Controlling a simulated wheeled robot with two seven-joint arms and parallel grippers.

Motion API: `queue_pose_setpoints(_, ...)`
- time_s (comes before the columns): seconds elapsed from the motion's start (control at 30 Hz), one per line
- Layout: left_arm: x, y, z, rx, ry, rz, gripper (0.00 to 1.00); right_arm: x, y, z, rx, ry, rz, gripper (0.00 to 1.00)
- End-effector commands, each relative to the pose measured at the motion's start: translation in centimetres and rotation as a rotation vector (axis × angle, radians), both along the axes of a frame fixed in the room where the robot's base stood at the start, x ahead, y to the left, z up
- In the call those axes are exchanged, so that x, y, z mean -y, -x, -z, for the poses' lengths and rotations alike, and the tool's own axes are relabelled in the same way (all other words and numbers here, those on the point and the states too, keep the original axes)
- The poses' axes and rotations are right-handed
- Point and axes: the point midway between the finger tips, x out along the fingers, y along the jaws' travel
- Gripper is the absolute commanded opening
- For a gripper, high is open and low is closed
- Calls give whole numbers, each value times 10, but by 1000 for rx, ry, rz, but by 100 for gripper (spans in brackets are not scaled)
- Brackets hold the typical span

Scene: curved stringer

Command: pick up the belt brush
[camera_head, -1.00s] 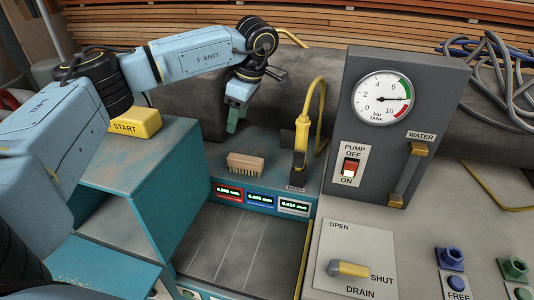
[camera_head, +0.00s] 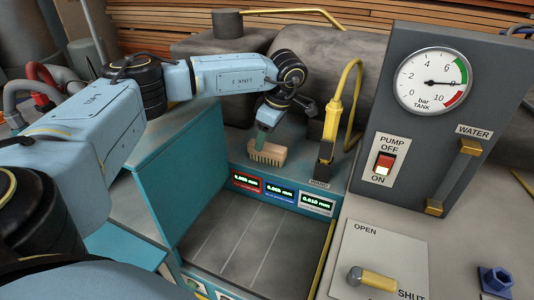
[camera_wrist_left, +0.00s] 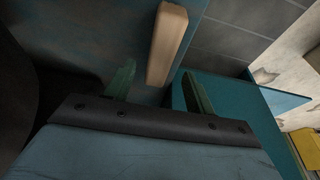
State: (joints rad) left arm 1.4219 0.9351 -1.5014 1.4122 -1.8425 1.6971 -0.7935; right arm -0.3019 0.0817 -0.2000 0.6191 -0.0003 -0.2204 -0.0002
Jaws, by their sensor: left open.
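The belt brush (camera_head: 268,154), a small wooden block with bristles, stands on the teal ledge behind the three small displays. It also shows in the left wrist view (camera_wrist_left: 167,44), as a tan bar ahead of the fingers. My left gripper (camera_head: 262,138) is right at the brush in the head view, its green finger overlapping the brush's top. In the left wrist view the two green fingers (camera_wrist_left: 156,88) are apart, with the brush beyond and between their tips, and nothing is held. Whether a finger touches the brush I cannot tell. My right gripper is not in view.
A yellow-handled wand (camera_head: 333,115) stands in its holder just right of the brush. The grey gauge panel (camera_head: 432,115) rises further right. A teal box wall (camera_head: 180,170) stands left of the sunken grey belt bed (camera_head: 250,240), which is clear.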

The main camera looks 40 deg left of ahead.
Motion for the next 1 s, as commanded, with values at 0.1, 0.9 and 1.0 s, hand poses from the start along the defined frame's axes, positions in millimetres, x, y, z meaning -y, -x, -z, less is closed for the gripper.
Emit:
queue_pose_setpoints(0.1,0,0,11,-4,-1,0,55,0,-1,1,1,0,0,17)
queue_pose_setpoints(0.9,-4,0,55,-2,0,-1,55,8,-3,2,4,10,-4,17)
queue_pose_setpoints(1.0,-4,0,56,-2,1,-1,55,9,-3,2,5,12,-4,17)
